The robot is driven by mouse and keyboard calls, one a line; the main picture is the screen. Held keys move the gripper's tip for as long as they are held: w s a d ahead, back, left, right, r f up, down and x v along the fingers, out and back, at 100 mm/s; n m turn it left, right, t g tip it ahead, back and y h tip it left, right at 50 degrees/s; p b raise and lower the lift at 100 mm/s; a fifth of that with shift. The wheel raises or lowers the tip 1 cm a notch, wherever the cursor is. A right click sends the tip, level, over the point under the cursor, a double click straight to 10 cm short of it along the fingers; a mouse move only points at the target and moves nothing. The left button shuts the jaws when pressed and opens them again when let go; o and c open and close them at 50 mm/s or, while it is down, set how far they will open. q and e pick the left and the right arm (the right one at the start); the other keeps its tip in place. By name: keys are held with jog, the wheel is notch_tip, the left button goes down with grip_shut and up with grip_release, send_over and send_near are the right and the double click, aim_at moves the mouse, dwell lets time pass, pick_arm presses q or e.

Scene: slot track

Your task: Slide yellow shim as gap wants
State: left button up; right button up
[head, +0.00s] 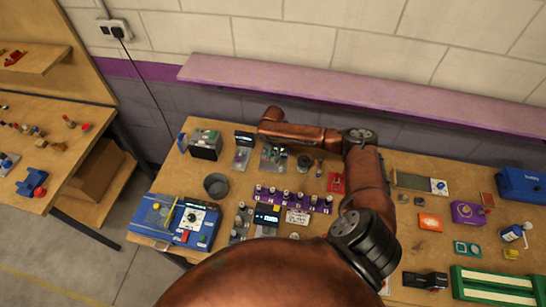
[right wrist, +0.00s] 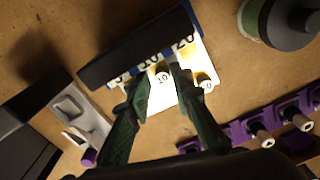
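A white track plate with printed numbers, including 10 and 20, (right wrist: 157,97) lies under my right gripper in the right wrist view. In the head view my right arm reaches over the table's back. My left gripper is not in view.
A purple rack of knobs (head: 292,198) stands in front of the track. A dark cup (head: 216,185) and a blue device (head: 172,222) are at the left. A purple box (head: 467,212) is at the right. The wall shelf (head: 330,85) runs behind the table.

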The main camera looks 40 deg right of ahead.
jog(key=shift+s, duration=0.25)
jog(key=shift+w+f, duration=0.1)
jog(key=shift+w, duration=0.05)
jog(key=shift+c, duration=0.3)
jog(key=shift+d, duration=0.1)
grip_shut()
